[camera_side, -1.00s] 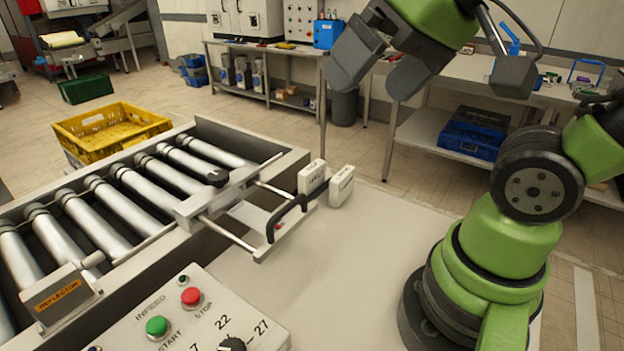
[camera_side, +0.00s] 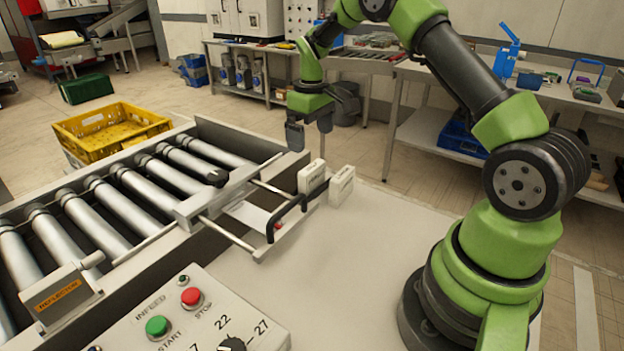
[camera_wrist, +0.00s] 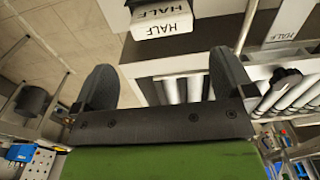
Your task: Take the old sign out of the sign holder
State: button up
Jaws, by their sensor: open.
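Two small white blocks stand side by side at the conveyor's near right corner, a left block (camera_side: 311,177) and a right block (camera_side: 341,185). White pieces lettered HALF (camera_wrist: 160,20) show at the top of the wrist view. Another white piece lettered HALF (camera_wrist: 291,20) is at the top right there. I cannot tell which is the old sign or which part is the sign holder. My gripper (camera_side: 310,130) is open and empty, pointing down above and behind the blocks. Its two dark fingers also show apart in the wrist view (camera_wrist: 162,64).
A rail frame (camera_side: 229,237) with a black handle (camera_side: 290,214) sticks out from the roller conveyor (camera_side: 295,160). A control box (camera_side: 215,300) with red and green buttons is in front. The table (camera_side: 330,290) right of it is clear. A yellow crate (camera_side: 110,128) stands behind.

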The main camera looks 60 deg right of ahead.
aim_at(312, 166)
notch_tip(312, 166, down, 5)
jog(key=shift+d+r, duration=0.1)
jog(key=f, duration=0.5)
jog(key=shift+s+a+f, duration=0.15)
jog(key=shift+a+f, duration=0.05)
jog(key=shift+f, duration=0.15)
jog(key=shift+c, duration=0.2)
jog(key=c, duration=0.7)
